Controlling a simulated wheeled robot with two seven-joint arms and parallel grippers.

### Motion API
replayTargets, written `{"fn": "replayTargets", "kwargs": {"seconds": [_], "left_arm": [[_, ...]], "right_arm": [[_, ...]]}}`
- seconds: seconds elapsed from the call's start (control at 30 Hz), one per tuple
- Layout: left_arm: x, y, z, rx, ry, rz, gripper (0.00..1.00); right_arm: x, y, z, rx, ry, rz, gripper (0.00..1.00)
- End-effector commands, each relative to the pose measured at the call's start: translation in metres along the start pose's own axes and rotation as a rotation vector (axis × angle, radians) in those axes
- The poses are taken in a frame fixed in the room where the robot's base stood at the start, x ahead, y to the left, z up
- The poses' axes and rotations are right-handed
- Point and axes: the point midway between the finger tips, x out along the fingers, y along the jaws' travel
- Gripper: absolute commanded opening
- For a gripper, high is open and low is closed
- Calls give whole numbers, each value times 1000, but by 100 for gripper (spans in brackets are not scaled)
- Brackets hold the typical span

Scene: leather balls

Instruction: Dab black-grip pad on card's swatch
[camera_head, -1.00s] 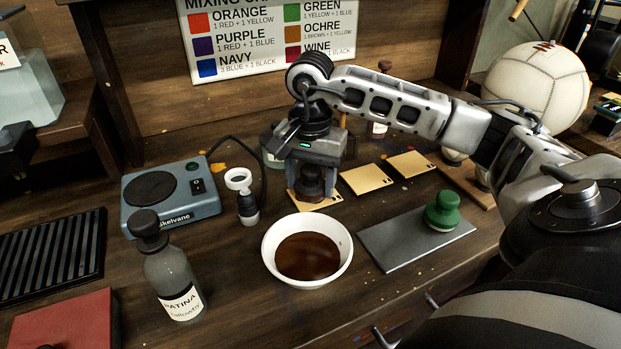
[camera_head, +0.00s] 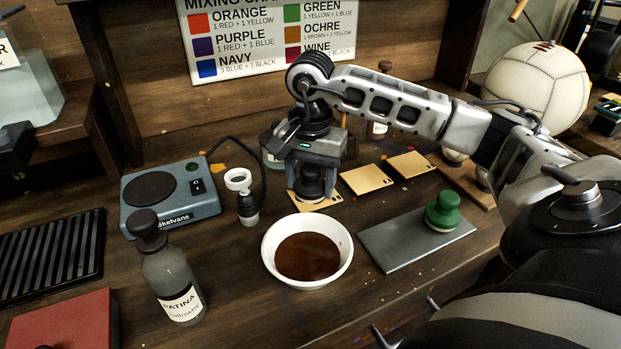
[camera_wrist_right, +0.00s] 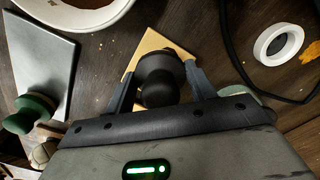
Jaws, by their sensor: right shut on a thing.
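The black-grip pad (camera_head: 309,183) is held upright in my right gripper (camera_head: 310,190), whose fingers stand on either side of its dark knob. In the right wrist view the black-grip pad (camera_wrist_right: 160,82) shows between the two fingers of my right gripper (camera_wrist_right: 160,88). The pad is over a tan card (camera_head: 326,205), which it largely covers; the card also shows in the right wrist view (camera_wrist_right: 152,42). The card's swatch is hidden beneath the pad, and I cannot tell whether the pad touches it. My left gripper is not in view.
A white bowl of brown liquid (camera_head: 340,268) stands in front. A green-grip pad (camera_head: 443,209) sits on a grey slab (camera_head: 388,247) at right. Two more cards (camera_head: 366,180) (camera_head: 411,164) lie behind. A hot plate (camera_head: 200,205) and a patina bottle (camera_head: 168,270) stand left.

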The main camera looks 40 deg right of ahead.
Motion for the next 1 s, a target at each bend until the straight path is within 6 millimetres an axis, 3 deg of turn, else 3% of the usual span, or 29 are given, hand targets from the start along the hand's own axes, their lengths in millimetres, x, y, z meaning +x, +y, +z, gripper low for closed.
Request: {"fn": "replayTargets", "kwargs": {"seconds": [0.37, 1.0], "left_arm": [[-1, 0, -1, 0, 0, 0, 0], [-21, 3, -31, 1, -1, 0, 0]], "right_arm": [[-2, 0, 0, 0, 0, 1, 37], [-52, 0, 0, 0, 1, -1, 37]]}}
